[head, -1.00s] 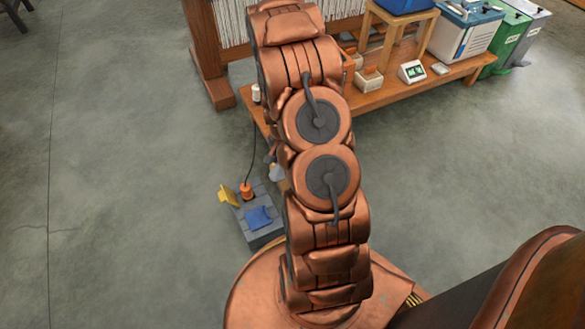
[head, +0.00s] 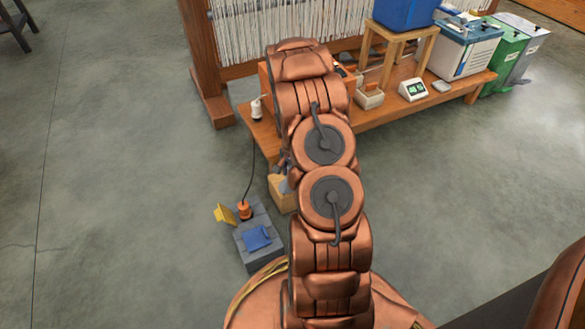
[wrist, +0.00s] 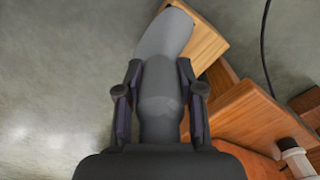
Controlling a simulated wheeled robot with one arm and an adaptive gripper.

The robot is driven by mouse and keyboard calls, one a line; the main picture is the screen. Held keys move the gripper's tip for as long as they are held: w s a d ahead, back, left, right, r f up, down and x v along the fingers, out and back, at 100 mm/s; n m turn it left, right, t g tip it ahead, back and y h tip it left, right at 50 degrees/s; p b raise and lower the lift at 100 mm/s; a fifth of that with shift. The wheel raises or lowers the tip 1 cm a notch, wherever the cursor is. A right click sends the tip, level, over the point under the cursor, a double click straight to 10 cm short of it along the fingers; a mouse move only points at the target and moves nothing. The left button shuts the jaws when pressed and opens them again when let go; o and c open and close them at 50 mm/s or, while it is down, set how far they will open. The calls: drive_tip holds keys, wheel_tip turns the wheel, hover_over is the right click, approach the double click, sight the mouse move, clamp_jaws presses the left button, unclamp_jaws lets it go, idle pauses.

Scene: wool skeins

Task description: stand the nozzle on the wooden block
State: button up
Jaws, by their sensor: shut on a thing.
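The nozzle (wrist: 163,38) is grey, with a lighter flared end pointing to the top of the wrist view and a darker neck nearer me. My gripper (wrist: 160,93) is shut on it, one finger on each side. The pale wooden block (wrist: 207,42) shows behind and right of the nozzle's far end, partly covered by it. I cannot tell whether they touch. In the head view the wooden block (head: 280,193) stands on the floor beside my arm, which covers part of it. My arm mostly hides the gripper there.
A low orange-brown bench (head: 394,117) stands behind, with a white spool (head: 256,110) at its left end and boxes on it. Floor farther left is clear.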

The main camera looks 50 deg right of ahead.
drive_tip(key=w+d+f+b, duration=0.4)
drive_tip(key=shift+w+d+f, duration=0.1)
drive_tip(key=shift+w+d, duration=0.05)
drive_tip(key=shift+d, duration=0.1)
idle(0.5)
drive_tip(key=o, duration=1.1)
